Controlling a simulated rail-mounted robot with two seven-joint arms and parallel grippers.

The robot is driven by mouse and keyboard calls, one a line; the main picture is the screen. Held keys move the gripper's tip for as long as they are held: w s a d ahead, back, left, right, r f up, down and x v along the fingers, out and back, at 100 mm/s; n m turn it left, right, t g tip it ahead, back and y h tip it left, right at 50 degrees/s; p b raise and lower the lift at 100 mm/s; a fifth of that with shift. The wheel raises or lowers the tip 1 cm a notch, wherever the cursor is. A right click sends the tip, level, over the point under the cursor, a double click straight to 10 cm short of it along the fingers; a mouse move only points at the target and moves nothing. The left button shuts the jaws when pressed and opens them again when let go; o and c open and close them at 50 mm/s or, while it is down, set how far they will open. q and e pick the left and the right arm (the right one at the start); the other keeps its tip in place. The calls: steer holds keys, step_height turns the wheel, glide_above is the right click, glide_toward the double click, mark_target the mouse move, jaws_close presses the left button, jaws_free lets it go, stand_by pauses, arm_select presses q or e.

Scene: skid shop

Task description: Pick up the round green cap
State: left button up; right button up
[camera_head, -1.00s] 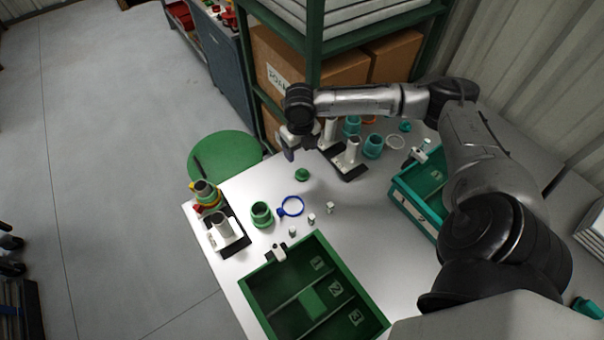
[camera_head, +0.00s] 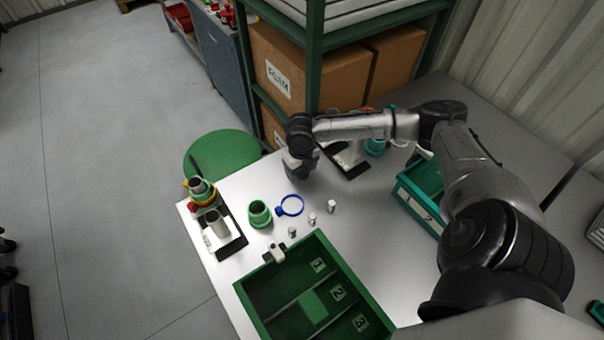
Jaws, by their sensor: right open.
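The round green cap is hidden in this view; my right gripper (camera_head: 301,172) is now over the spot on the white table (camera_head: 352,235) where the cap showed earlier. The gripper points down, low over the table's far part, and is open. Its fingertips are small and dark here, and I cannot tell whether the cap lies between them or touches them. My left gripper is not in view.
Close by are a blue ring (camera_head: 290,205), a green threaded fitting (camera_head: 259,214) and several small white pegs (camera_head: 331,206). A green compartment tray (camera_head: 250,297) is in front, a teal tray (camera_head: 419,203) right. A black-based stand (camera_head: 233,241) is left; shelving (camera_head: 313,60) rises behind.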

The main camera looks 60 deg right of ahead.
steer(key=shift+f, duration=0.1)
steer(key=c, duration=0.8)
